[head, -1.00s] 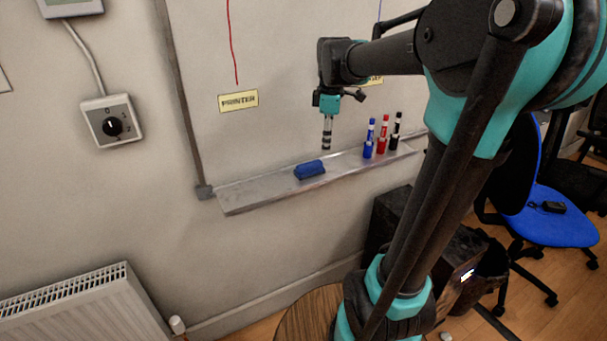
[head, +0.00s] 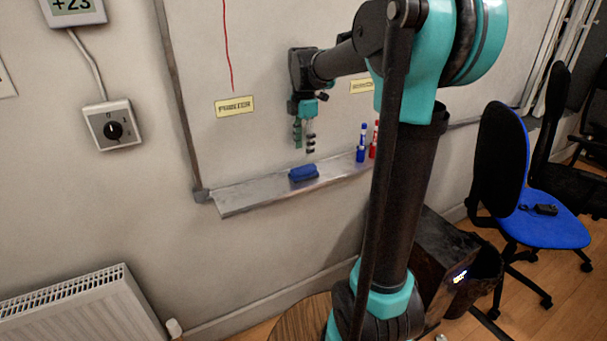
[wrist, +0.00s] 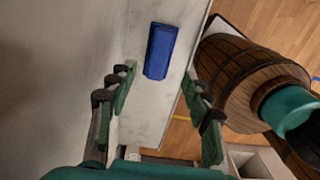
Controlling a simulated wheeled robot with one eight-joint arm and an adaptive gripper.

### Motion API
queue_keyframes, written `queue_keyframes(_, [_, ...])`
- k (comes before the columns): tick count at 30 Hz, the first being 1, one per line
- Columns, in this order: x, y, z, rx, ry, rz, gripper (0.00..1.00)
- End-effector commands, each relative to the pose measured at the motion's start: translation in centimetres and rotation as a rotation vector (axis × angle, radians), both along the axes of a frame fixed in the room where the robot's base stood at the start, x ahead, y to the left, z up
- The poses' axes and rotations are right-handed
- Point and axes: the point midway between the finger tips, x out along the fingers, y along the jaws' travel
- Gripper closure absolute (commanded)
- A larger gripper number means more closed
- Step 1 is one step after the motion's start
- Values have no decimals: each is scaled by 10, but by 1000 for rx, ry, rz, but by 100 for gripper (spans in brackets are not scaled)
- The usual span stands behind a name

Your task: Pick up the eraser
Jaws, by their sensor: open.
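The blue eraser (head: 303,173) lies on the whiteboard's metal tray (head: 240,196), left of the markers. My gripper (head: 304,150) hangs above the tray with its fingers pointing down, a short way above the eraser and apart from it. In the wrist view the eraser (wrist: 160,51) lies on the pale tray (wrist: 150,110), beyond the fingertips. The gripper (wrist: 160,84) is open and empty there, with one finger on each side of the picture.
A blue marker (head: 361,143) and a red marker (head: 374,139) stand on the tray to the right. My arm hides the tray further right. The whiteboard (head: 265,60) is close behind the gripper. A wooden barrel (wrist: 240,75) stands below the tray. A radiator (head: 75,312) is at lower left.

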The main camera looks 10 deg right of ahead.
Motion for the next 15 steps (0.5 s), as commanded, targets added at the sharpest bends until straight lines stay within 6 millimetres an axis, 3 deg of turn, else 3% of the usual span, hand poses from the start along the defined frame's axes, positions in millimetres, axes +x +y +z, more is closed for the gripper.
queue_keyframes(10, [1,0,-29,0,0,-1,50])
queue_keyframes(15, [2,0,-54,0,0,-1,50])
